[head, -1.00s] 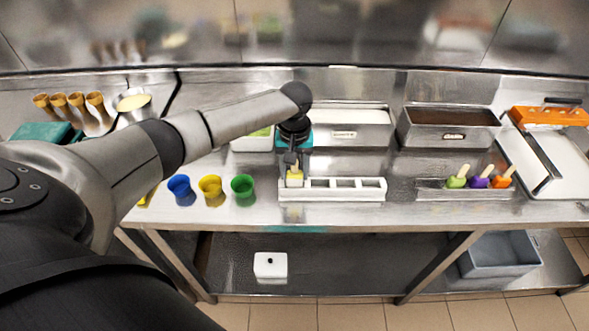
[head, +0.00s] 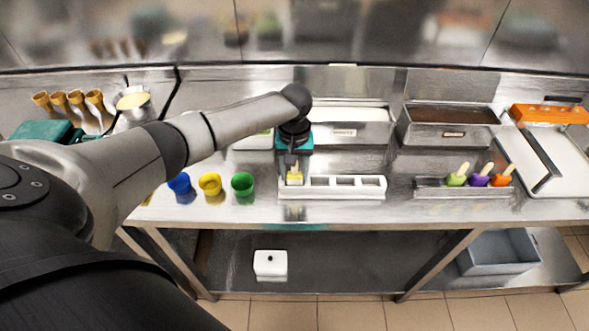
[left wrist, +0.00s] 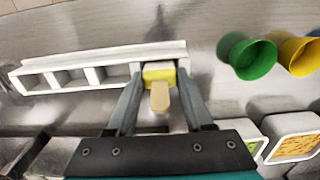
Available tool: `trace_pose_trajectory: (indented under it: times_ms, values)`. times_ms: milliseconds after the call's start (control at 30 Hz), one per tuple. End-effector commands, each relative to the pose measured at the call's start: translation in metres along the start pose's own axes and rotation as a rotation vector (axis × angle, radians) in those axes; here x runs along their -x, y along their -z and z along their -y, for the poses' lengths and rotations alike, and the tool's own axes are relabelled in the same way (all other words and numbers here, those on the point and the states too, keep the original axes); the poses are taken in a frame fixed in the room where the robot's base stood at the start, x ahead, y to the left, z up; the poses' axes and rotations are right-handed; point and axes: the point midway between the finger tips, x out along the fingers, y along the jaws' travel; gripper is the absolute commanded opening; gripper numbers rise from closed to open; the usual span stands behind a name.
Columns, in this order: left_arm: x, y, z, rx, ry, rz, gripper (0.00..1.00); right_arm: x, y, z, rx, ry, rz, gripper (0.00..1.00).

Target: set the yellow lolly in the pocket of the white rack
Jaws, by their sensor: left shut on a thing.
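The yellow lolly (head: 295,177) is between the fingers of my left gripper (head: 294,170), at the left end of the white rack (head: 333,194). In the left wrist view, my left gripper (left wrist: 158,85) is shut on the lolly (left wrist: 158,72), and its pale stick points back toward the camera. The lolly is over the end pocket of the rack (left wrist: 110,54); I cannot tell how far it is down inside. The other pockets of the rack look empty. My right gripper is not in view.
Blue (head: 180,188), yellow (head: 210,185) and green (head: 243,186) cups stand left of the rack. A metal holder (head: 430,190) with green, purple and orange lollies is to the right. Steel tubs (head: 447,130) stand behind. The counter's front edge is close before the rack.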

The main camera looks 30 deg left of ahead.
Motion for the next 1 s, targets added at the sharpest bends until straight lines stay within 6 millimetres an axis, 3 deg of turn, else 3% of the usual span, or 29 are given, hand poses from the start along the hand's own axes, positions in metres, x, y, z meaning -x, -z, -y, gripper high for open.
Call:
trace_pose_trajectory:
  times_ms: [1000]
  values:
    - [-0.0045, 0.0003, -0.0001, 0.001, 0.000, -0.001, 0.03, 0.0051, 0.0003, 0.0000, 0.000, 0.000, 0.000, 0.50]
